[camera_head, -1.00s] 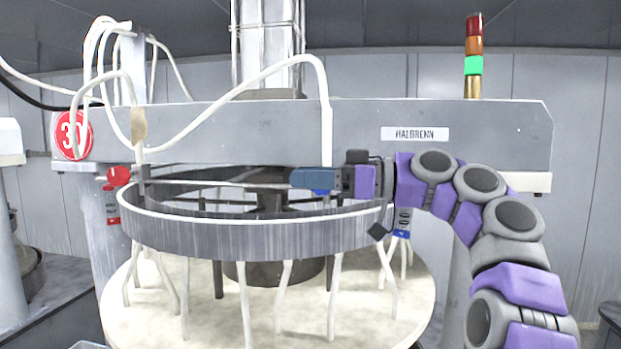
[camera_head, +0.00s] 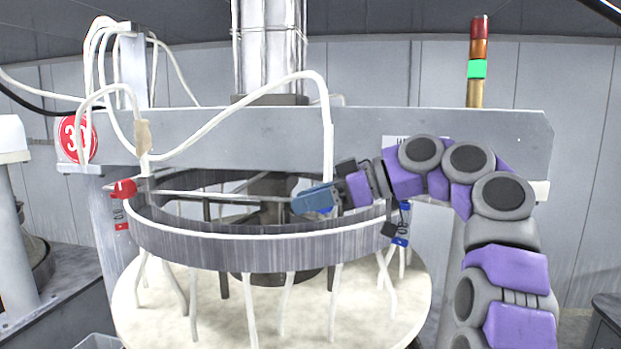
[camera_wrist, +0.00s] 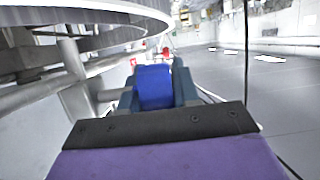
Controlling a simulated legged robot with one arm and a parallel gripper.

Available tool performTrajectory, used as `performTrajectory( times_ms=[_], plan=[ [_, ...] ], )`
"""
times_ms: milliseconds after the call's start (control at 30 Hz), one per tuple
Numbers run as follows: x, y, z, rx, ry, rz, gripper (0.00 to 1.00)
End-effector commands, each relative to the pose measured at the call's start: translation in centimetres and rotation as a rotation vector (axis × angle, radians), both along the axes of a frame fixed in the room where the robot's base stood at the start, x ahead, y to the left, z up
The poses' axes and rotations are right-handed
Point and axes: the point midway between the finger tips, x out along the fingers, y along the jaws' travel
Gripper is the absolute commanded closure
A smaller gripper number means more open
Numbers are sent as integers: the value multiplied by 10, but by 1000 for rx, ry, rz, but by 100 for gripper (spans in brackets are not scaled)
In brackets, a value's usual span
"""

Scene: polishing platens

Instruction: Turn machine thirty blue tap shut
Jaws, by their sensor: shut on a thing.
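The machine carries a red round sign (camera_head: 77,138), partly covered by a white hose, so its second digit is hard to read. The blue tap (camera_head: 326,210) shows as a small patch under my gripper (camera_head: 302,203), at the ring's right rear, on the pipe side. In the wrist view the blue tap handle (camera_wrist: 153,88) sits between the two grey-blue fingers of my gripper (camera_wrist: 153,97), which are shut on it. The rest of the tap is hidden by the fingers. A red tap (camera_head: 124,188) sits at the left end of the pipe.
A grey ring (camera_head: 265,250) with white hoses hangs above the pale round platen (camera_head: 265,325). A beam (camera_head: 230,135) crosses behind my arm. A signal tower (camera_head: 477,69) shows green.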

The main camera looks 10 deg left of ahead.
Motion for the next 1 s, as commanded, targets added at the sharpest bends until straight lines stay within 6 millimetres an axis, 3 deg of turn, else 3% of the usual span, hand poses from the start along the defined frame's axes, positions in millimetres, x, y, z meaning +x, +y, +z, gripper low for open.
performTrajectory(
  times_ms=[267,633,667,867,1000],
  plan=[
    [1,-1,0,-127,-6,-5,100],
    [1,-1,-2,-141,-9,-6,100],
    [1,-1,-2,-141,-9,-6,69],
    [0,-1,-1,-142,-9,-4,50],
    [-1,-1,0,-142,-10,-4,49]
  ],
)
